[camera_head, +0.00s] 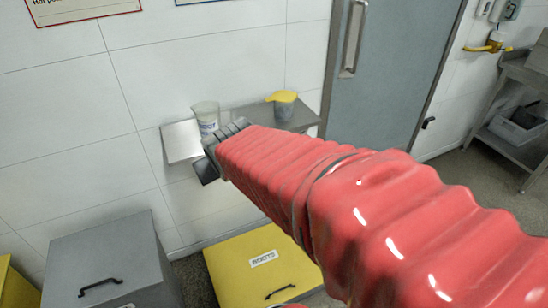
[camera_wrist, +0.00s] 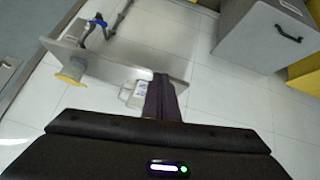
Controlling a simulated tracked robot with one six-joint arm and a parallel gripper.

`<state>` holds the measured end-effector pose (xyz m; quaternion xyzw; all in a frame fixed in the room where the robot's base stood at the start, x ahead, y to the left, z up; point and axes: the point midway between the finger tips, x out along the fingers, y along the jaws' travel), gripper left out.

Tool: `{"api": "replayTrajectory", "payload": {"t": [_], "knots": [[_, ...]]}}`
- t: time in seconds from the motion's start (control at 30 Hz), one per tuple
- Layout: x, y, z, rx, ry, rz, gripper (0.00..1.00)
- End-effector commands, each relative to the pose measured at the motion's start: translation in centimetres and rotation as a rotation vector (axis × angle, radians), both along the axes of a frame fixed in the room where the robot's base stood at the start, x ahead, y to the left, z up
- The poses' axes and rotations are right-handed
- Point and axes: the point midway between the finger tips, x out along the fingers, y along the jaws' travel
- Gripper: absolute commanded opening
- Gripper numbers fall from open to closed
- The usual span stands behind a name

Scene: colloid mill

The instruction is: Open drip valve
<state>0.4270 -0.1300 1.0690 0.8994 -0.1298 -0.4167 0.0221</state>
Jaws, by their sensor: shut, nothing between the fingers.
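In the wrist view, where the scene appears upside down, a dark pipe with a small blue handle (camera_wrist: 97,22) shows beyond the shelf edge, on its underside. It looks like the drip valve; its handle position is too small to tell. I cannot make it out in the head view. My gripper (camera_head: 208,163) is at the end of my red-sleeved arm, in front of the wall shelf. In the wrist view my gripper (camera_wrist: 160,78) has its fingers together and empty, apart from the blue handle and to its right.
The wall shelf (camera_head: 283,118) holds a white tub (camera_head: 206,115) and a grey jug with a yellow lid (camera_head: 283,103). A grey box (camera_head: 105,265) and a yellow box labelled boots (camera_head: 235,275) stand below. A grey door (camera_head: 390,75) is right of the shelf.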

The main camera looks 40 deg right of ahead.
Motion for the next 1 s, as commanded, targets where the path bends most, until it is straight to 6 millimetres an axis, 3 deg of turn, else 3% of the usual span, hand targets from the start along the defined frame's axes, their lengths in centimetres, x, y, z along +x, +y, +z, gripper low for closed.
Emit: {"api": "replayTrajectory", "payload": {"t": [0.2, 0.5, 0.77, 1.0], "knots": [[3.7, -6.3, -2.0, -0.055, -0.071, -0.046, 0.00], [6.9, -14.4, -5.4, -0.107, -0.177, -0.069, 0.00], [7.9, -20.3, -9.2, -0.112, -0.275, -0.065, 0.00], [7.3, -24.7, -13.3, -0.086, -0.377, -0.057, 0.00]]}}
